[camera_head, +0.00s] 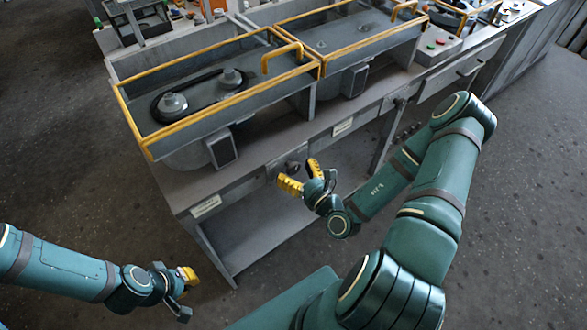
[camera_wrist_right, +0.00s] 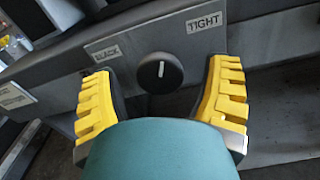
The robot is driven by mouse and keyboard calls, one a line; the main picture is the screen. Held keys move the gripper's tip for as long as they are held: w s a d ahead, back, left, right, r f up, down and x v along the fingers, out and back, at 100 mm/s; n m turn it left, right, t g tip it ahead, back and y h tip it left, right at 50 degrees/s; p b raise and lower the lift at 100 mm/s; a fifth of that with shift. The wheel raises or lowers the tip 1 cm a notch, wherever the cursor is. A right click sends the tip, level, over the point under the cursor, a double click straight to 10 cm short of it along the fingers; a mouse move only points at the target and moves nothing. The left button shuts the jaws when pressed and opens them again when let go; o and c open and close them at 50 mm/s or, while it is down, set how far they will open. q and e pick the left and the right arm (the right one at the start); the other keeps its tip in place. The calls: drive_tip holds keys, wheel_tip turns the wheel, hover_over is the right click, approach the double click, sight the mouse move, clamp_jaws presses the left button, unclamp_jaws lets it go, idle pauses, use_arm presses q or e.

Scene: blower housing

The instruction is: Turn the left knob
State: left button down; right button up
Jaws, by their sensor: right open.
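The left knob (camera_wrist_right: 160,73) is round and black with a white pointer line standing near upright in the right wrist view. It sits on the grey front rail between a "SLACK" label (camera_wrist_right: 118,49) and a "TIGHT" label (camera_wrist_right: 205,22). In the head view the knob (camera_head: 293,166) is partly hidden by my right gripper (camera_head: 301,177). The right gripper's yellow fingers are spread wide on either side of the knob, with visible gaps and nothing held. My left gripper (camera_head: 187,292) hangs at the lower left, away from the bench, its fingers apart and empty.
A second knob (camera_head: 400,102) is farther right along the bench front. Above are grey housings with yellow rails (camera_head: 215,101) and a belt over two pulleys (camera_head: 202,95). A control box (camera_head: 437,45) stands at the right. The floor before the bench is clear.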

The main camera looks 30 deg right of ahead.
drive_tip(key=shift+w, duration=0.5)
drive_tip(key=c, duration=1.2)
use_arm(q)
drive_tip(key=shift+r, duration=0.15)
